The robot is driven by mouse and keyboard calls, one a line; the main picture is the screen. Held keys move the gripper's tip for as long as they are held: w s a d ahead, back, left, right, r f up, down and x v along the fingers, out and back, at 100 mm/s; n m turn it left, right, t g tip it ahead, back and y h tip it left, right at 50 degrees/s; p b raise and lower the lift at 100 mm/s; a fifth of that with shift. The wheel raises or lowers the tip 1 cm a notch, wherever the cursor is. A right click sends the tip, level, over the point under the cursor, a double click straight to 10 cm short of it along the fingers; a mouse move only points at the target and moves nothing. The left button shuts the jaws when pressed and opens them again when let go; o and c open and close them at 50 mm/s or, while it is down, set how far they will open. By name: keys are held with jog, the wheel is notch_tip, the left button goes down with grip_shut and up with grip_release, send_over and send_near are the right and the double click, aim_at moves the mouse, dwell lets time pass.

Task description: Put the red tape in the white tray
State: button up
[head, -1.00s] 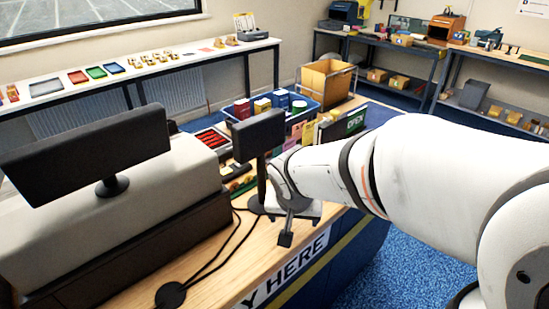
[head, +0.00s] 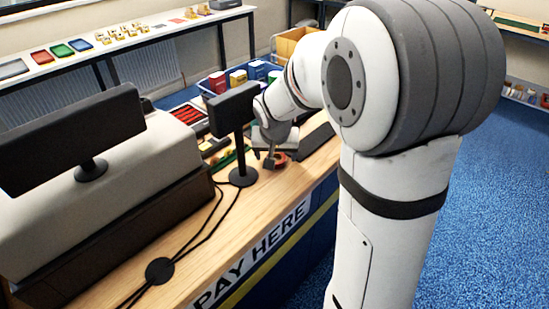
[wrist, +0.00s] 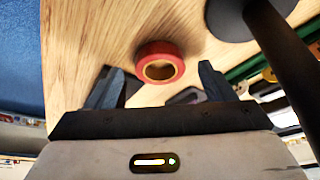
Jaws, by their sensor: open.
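The red tape (wrist: 158,47) is a red ring lying flat on the wooden counter in the wrist view, with its hole showing. It also shows in the head view (head: 280,160), small and partly hidden by my gripper (head: 270,158). In the wrist view my gripper (wrist: 158,72) is open, with one finger to each side of the tape and the tape seen just beyond the tips. Nothing is held. I cannot make out a white tray for certain; a grey tray with a pale edge (head: 13,68) lies on the window bench at the far left.
A black screen on a stand (head: 232,110) rises close to the left of my gripper, its round base (wrist: 228,18) near the tape. The till (head: 110,185) and cables take the counter's left. Red, green and blue trays (head: 62,50) lie on the bench behind. A blue crate (head: 205,88) holds boxes.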

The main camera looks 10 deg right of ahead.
jog(key=shift+f, duration=0.4)
jog(key=shift+c, duration=0.3)
jog(key=c, duration=1.1)
jog(key=shift+r, duration=0.15)
